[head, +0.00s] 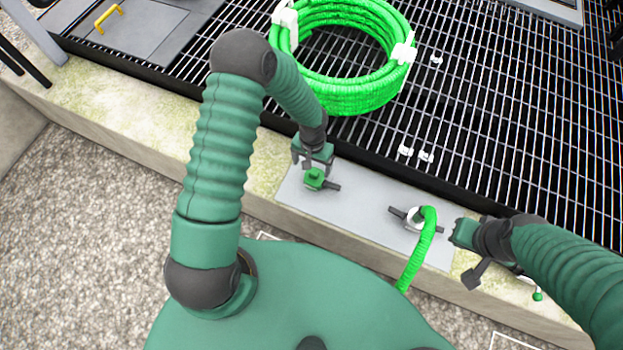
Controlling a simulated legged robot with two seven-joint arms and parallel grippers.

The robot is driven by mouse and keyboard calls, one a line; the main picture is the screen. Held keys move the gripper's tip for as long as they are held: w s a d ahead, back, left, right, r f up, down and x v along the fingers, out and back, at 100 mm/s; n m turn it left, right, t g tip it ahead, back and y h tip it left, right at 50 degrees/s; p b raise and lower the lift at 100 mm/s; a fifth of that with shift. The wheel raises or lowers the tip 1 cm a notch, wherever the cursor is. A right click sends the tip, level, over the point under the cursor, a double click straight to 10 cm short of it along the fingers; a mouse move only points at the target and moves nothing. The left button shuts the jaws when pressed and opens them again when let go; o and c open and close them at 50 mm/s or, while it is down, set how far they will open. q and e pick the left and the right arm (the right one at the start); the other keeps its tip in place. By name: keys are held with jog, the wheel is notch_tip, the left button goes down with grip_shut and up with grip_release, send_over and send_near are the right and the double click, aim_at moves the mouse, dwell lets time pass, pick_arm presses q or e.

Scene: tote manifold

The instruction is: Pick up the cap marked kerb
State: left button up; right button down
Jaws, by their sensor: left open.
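A small green cap (314,178) sits at the left part of a grey plate on the stone kerb, on a dark fitting with a bar sticking out to the right. No marking on it is readable. My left gripper (313,166) is open directly above and behind this cap, its fingers pointing down close to it; I cannot tell whether they touch it. My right gripper (467,255) is at the right end of the plate, apart from the cap; its jaws are not clear. A small green piece (538,296) shows low on the kerb at the right, partly beside my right arm.
The grey plate (360,222) also carries a second fitting with a green hose (420,255) running down from it. A coiled green hose (350,97) lies on the dark grating (480,110). Small white pieces (427,157) lie on the grating. Gravel lies before the kerb (262,205).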

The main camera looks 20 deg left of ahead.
aim_at(316, 173)
pick_arm(q)
jog(key=f, duration=0.1)
jog(key=d+f+b, duration=0.1)
jog(key=f, duration=0.1)
jog(key=shift+d+f, duration=0.1)
jog(key=shift+d, duration=0.2)
jog(key=f, duration=0.1)
jog(key=f+b, duration=0.1)
jog(key=shift+w+a+f, duration=0.15)
jog(key=shift+w+f, duration=0.05)
jog(key=shift+f, duration=0.15)
jog(key=shift+a+f, duration=0.25)
jog(key=shift+a, duration=0.3)
jog(key=shift+d+r, duration=0.2)
jog(key=shift+d, duration=0.3)
jog(key=c, duration=0.7)
jog(key=shift+c, duration=1.3)
jog(key=shift+a+f, duration=0.1)
jog(key=shift+a, duration=0.15)
jog(key=c, duration=0.7)
pick_arm(e)
jog(key=f, duration=0.1)
jog(key=d+f, duration=0.1)
jog(key=f, duration=0.1)
jog(key=shift+s+d, duration=0.1)
jog(key=shift+d, duration=0.15)
